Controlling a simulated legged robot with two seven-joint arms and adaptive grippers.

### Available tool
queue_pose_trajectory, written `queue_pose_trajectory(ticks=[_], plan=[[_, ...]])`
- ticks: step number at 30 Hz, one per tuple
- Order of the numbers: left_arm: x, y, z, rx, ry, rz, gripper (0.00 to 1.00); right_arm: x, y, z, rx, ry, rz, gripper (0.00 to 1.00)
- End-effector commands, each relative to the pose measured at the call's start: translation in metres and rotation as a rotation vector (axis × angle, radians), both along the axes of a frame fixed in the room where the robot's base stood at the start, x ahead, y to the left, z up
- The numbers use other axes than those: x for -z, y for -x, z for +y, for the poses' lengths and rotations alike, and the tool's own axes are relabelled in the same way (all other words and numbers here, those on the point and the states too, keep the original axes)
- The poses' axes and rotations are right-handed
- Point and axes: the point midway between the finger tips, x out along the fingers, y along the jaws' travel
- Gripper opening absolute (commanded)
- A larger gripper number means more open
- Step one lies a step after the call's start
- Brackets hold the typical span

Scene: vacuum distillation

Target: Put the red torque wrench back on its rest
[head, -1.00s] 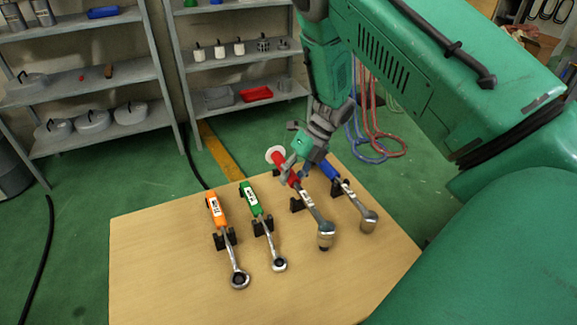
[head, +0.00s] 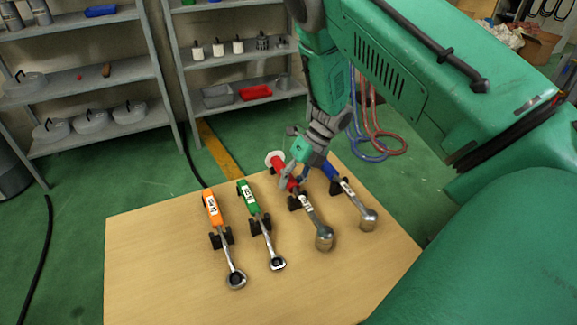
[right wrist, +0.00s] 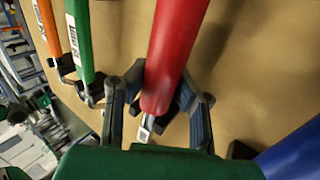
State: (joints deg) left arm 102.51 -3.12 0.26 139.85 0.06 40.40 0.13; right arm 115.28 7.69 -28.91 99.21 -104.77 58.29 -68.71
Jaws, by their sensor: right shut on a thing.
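The red torque wrench (head: 279,170) is in my right gripper (head: 291,180), which is shut around its red handle. The handle also shows between the fingers in the right wrist view (right wrist: 176,60). Its metal shaft slopes toward the front, ending in a round metal head (head: 324,238) low over the table. A black rest (head: 296,203) stands at the shaft just below the handle; I cannot tell whether the wrench touches it. The gripper hides part of the handle. My left gripper is not in view.
A green wrench (head: 248,195) and an orange wrench (head: 212,207) lie on rests to the left. A blue wrench (head: 347,188) lies close on the right. The wooden table (head: 150,265) is bare at left and front. Shelves stand behind.

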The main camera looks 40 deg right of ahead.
Motion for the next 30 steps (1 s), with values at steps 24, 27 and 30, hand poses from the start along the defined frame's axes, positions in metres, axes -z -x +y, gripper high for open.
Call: queue_pose_trajectory(ticks=[24,27,30], plan=[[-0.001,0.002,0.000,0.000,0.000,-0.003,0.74,-0.049,0.007,-0.033,0.002,0.004,-0.002,0.45],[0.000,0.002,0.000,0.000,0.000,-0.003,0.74,-0.067,0.010,-0.044,0.002,0.003,-0.002,0.45],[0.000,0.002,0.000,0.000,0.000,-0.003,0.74,-0.081,0.012,-0.053,0.000,0.003,-0.002,0.45]])
